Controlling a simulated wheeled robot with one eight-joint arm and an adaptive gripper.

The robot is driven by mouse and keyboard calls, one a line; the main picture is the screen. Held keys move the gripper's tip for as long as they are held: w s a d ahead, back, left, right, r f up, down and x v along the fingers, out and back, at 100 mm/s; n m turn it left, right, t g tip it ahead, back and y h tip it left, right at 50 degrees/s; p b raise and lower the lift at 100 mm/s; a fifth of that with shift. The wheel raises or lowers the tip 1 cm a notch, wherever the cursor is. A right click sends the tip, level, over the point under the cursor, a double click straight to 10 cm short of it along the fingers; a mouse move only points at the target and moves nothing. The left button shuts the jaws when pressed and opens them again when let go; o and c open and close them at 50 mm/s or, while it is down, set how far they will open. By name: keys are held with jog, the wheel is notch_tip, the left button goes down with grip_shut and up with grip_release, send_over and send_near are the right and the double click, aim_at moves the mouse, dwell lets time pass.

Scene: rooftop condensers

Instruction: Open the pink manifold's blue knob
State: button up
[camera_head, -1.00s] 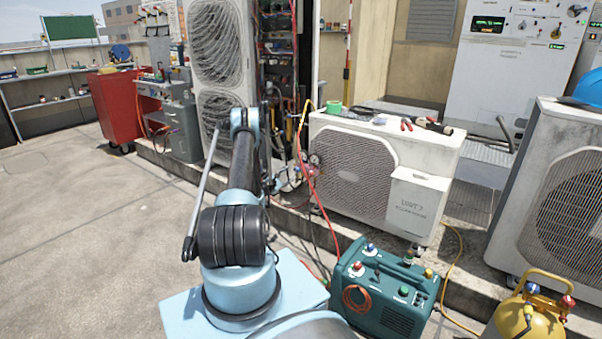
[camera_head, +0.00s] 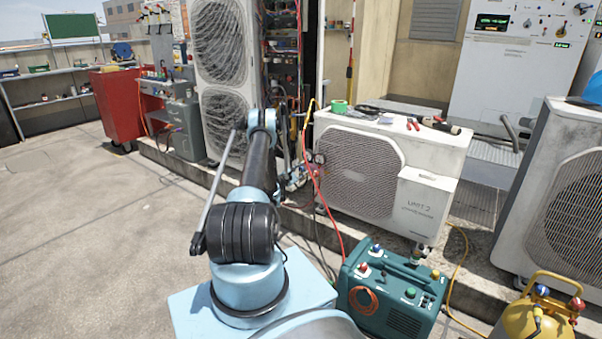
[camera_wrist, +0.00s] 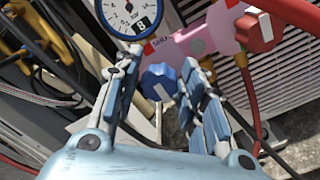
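In the wrist view the pink manifold (camera_wrist: 203,36) runs across the top, tilted. Its blue knob (camera_wrist: 158,82) hangs below the manifold's left part. My gripper (camera_wrist: 160,62) is open, with one finger to the left and one to the right of the blue knob. The knob shows between the fingers with gaps beside it; I cannot tell whether its depth matches the fingertips. A red knob (camera_wrist: 255,31) sits at the manifold's right end. A round gauge (camera_wrist: 128,13) is at upper left. In the head view my arm hides most of the manifold and gripper.
A white condenser unit (camera_head: 432,158) stands right behind the manifold, with tools on top. A red hose (camera_head: 327,208) hangs in front of it. A teal machine (camera_head: 395,293) and a yellow cylinder (camera_head: 535,320) stand at lower right. The floor at left is clear.

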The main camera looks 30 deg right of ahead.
jog(key=c, duration=0.5)
jog(key=shift+a+m, duration=0.1)
jog(key=shift+m, duration=0.6)
jog(key=shift+c, duration=0.3)
jog(key=o, duration=1.1)
jog(key=shift+a, duration=0.1)
